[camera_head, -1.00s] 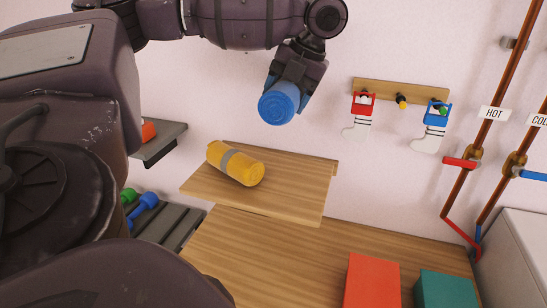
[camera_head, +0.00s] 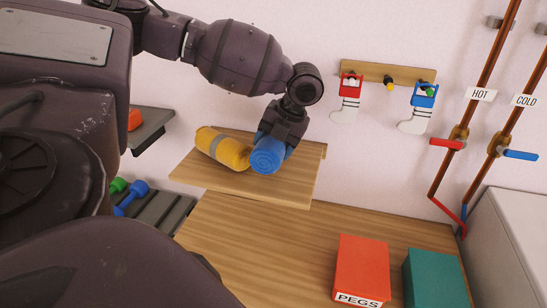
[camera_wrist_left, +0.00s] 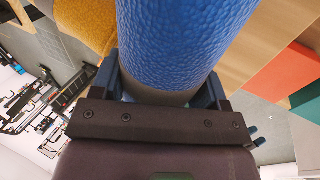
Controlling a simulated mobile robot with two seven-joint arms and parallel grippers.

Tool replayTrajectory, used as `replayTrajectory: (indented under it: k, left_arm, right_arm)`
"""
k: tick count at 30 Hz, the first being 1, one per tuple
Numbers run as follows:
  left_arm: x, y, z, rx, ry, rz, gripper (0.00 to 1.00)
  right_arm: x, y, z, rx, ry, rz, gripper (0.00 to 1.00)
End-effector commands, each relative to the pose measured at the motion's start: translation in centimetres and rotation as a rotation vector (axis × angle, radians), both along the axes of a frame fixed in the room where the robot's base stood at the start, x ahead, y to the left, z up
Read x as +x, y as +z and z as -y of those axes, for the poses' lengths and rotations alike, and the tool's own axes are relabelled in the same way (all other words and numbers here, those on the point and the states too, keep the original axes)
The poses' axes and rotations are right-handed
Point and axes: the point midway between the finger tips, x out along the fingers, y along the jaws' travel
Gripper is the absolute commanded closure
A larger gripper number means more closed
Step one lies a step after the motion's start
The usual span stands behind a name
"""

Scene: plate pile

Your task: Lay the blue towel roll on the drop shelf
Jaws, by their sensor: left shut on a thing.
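The blue towel roll (camera_head: 268,156) is in my left gripper (camera_head: 282,132), lying on its side with its round end towards the camera. In the left wrist view the blue roll (camera_wrist_left: 170,45) fills the space between the two fingers of the gripper (camera_wrist_left: 165,92). The wooden drop shelf (camera_head: 290,187) is on the wall, and the roll is at its right part. I cannot tell whether the roll touches the board. A yellow roll with a grey band (camera_head: 222,149) lies on the shelf just left of the blue one. My right gripper is not in view.
Below is a wooden worktop (camera_head: 250,240) with a red PEGS box (camera_head: 361,265) and a teal box (camera_head: 435,280). Hot and cold pipes (camera_head: 470,110) run at the right. Dumbbells (camera_head: 133,196) rest on a rack at the left.

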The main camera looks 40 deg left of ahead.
Motion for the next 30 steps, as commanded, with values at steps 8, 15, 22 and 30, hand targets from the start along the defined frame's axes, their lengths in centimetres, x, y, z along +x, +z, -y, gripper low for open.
replayTrajectory:
  k: [8, 15, 22, 30]
  left_arm:
    - [0.0, -3.3, 0.0, 0.001, 0.001, -0.003, 0.6]
    - [0.0, -4.0, 0.0, 0.0, 0.001, 0.0, 0.6]
    - [0.0, -4.4, 0.0, 0.001, 0.0, 0.0, 0.6]
    - [0.0, -4.3, 0.0, 0.001, 0.0, 0.0, 0.21]
  right_arm:
    - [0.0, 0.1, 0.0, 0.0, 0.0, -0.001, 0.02]
    - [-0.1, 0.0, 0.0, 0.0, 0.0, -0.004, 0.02]
    - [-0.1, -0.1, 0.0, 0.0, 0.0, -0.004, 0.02]
    - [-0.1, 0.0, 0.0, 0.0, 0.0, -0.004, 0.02]
